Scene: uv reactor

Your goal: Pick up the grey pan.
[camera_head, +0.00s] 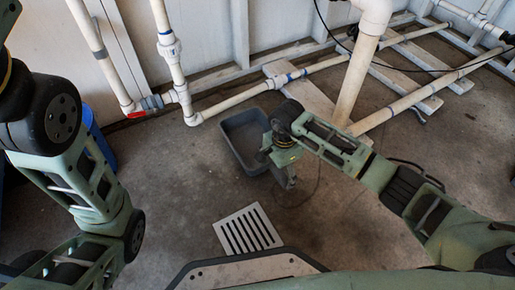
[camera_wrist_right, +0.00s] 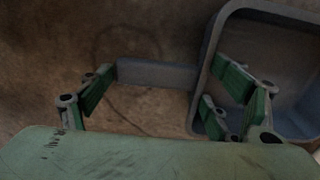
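The grey pan (camera_head: 240,144) is a rectangular open tub on the concrete floor, in the middle of the head view. My right gripper (camera_head: 284,168) is at its right side and hides part of that side. In the right wrist view the pan (camera_wrist_right: 283,58) fills the right part. There my right gripper (camera_wrist_right: 165,78) has its fingers wide apart. One finger appears over floor, the other in front of the pan, with the pan's near wall between. A flat grey strip spans between the fingers; I cannot tell what it belongs to. My left gripper is out of view.
White pipes (camera_head: 240,98) run low along the wall behind the pan. A wooden plank (camera_head: 303,92) lies beyond it. A slotted floor drain (camera_head: 247,230) is nearer. A blue container (camera_head: 97,140) stands behind my left arm. Floor left of the pan is clear.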

